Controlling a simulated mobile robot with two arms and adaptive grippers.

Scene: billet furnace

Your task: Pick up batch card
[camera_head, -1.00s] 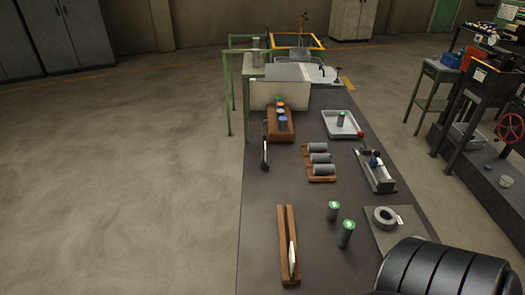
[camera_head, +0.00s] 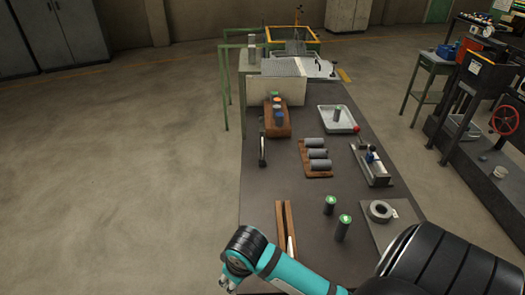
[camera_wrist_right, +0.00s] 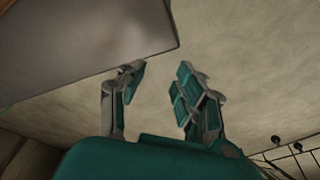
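A thin white card (camera_head: 291,244) stands on edge in the slot of a wooden holder (camera_head: 280,218) at the near left of the dark bench. My right forearm hides the lower part of the holder and some of the card. My right gripper (camera_head: 229,284) hangs off the bench's left edge, left of the holder and apart from it. In the right wrist view the gripper (camera_wrist_right: 159,84) is open and empty, with floor behind its fingers. The card does not show in that view. My left gripper is not in view.
On the bench (camera_head: 258,195), two green-topped cylinders (camera_head: 342,228) and a grey ring (camera_head: 381,210) stand right of the holder. Farther back are a wooden rack of grey cylinders (camera_head: 317,154) and a white tray (camera_head: 337,120). Floor at the left is clear.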

